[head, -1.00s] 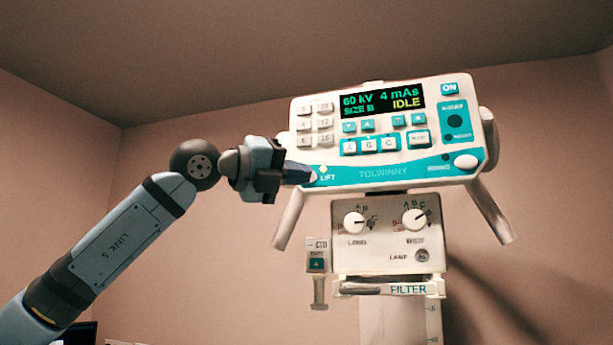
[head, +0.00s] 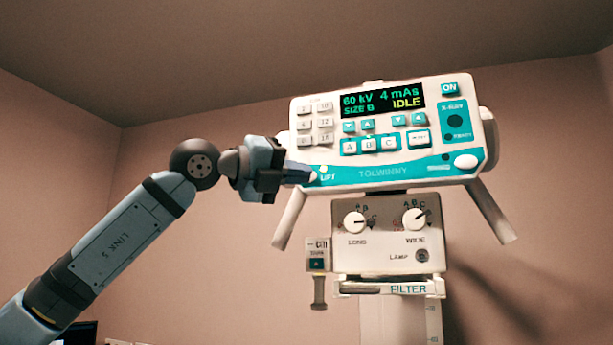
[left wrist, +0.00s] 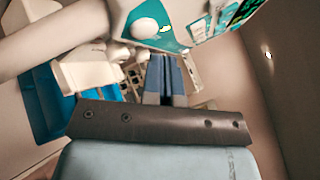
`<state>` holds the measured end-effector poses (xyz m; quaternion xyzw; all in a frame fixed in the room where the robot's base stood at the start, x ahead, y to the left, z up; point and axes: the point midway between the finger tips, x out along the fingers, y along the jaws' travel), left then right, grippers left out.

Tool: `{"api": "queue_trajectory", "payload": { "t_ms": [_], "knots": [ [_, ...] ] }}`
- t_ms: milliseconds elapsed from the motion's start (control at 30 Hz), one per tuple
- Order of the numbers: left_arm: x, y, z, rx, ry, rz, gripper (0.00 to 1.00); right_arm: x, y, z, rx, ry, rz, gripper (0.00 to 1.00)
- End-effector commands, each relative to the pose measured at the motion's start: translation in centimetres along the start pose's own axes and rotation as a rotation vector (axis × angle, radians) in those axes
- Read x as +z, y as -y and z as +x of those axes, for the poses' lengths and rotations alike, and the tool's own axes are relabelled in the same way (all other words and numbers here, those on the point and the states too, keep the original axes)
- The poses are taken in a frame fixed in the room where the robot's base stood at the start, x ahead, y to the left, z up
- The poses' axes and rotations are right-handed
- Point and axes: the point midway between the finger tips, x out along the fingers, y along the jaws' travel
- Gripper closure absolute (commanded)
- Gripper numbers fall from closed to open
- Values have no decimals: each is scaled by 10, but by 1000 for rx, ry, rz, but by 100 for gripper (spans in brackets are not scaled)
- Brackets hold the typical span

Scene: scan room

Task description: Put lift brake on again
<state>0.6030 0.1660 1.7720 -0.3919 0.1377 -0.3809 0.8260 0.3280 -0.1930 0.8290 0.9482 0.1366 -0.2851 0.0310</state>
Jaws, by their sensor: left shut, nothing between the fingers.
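The white and teal control panel (head: 400,178) of the X-ray head fills the upper right of the head view, its display reading 60 kV, 4 mAs, SIZE B, IDLE. The LIFT label (head: 328,177) is at its lower left corner, with a small pale lamp (head: 323,168) above it. My left gripper (head: 312,176) is shut and empty, its fingertips at that corner, hiding part of it. In the left wrist view, the shut fingers (left wrist: 165,62) point toward a white oval button (left wrist: 145,27) beside a bright lamp (left wrist: 166,28). I cannot tell whether they touch the panel.
Below the panel is a white collimator box (head: 387,235) with LONG and WIDE knobs and a FILTER slot (head: 390,289). Grey handles (head: 290,220) slope down at both sides. Free space lies left of the head, above my arm.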

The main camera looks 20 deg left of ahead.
Motion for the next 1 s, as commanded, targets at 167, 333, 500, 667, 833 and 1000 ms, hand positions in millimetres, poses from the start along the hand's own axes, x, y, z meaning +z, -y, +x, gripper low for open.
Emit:
{"api": "queue_trajectory", "payload": {
  "t_ms": [167,333,500,667,833,1000],
  "knots": [
    [0,0,0,0,0,0,100,1,0,0,0,1,0,57],
    [0,0,0,0,0,0,100,1,0,0,0,2,0,57],
    [0,0,0,0,0,0,100,1,0,0,1,2,0,57],
    [2,-3,3,0,0,-1,100,2,0,1,0,2,0,57],
    [4,-5,6,0,0,-2,100,2,0,1,1,2,0,57],
    [4,-5,6,0,0,-1,100,2,0,1,0,2,0,57]
  ]
}}
